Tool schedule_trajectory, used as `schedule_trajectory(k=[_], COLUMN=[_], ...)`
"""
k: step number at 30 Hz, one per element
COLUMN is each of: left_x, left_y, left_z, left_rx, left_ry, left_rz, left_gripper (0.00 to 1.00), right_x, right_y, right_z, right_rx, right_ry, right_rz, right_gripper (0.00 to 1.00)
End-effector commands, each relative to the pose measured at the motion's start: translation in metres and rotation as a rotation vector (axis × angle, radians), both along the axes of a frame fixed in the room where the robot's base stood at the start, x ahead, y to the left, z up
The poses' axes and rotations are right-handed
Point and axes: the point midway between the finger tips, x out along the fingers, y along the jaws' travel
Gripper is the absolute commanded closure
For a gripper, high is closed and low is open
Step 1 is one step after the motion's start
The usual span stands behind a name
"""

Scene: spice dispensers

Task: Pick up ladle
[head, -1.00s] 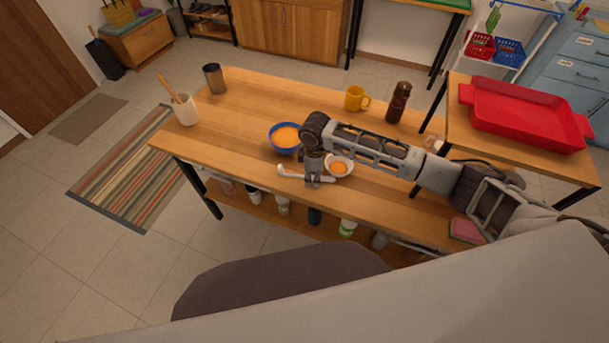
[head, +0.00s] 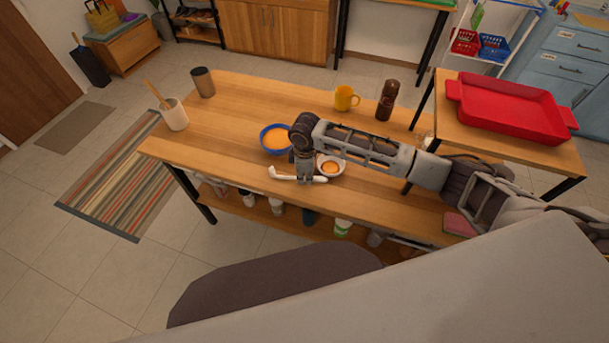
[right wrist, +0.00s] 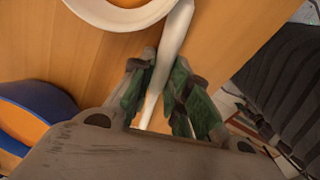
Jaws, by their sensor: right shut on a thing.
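The white ladle (head: 283,177) is near the front edge of the wooden table in the head view, its bowl end to the left. My right gripper (head: 304,182) is over it, pointing down, with the ladle's handle showing on both sides. In the right wrist view the white handle (right wrist: 174,45) runs between the two green-padded fingers of the right gripper (right wrist: 163,95), which are shut on it. Whether the ladle is lifted off the table, I cannot tell. My left gripper is not in view.
A blue bowl (head: 264,146) with orange contents stands just left of the right gripper. A white bowl (head: 344,168) with orange contents is close on the right. A yellow mug (head: 345,98) and dark brown grinder (head: 386,101) stand behind.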

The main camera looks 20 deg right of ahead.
Motion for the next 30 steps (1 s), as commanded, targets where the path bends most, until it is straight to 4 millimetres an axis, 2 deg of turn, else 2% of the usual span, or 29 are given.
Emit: schedule_trajectory(k=[6, 12, 24, 30], left_x=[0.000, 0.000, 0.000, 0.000], left_y=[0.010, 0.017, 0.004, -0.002], left_z=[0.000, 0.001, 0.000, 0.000], left_rx=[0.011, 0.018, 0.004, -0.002], left_ry=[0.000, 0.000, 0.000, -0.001], left_rz=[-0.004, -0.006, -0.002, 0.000], left_gripper=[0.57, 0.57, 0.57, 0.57], right_x=[-0.010, -0.032, -0.085, -0.104], right_y=[0.008, 0.022, 0.059, 0.071], right_z=[0.013, 0.025, 0.059, 0.071], right_rx=[0.002, 0.002, 0.003, 0.002], right_ry=[-0.001, 0.000, -0.001, 0.000], right_rz=[0.001, 0.002, 0.003, 0.001], right_gripper=[1.00, 1.00, 1.00, 1.00])
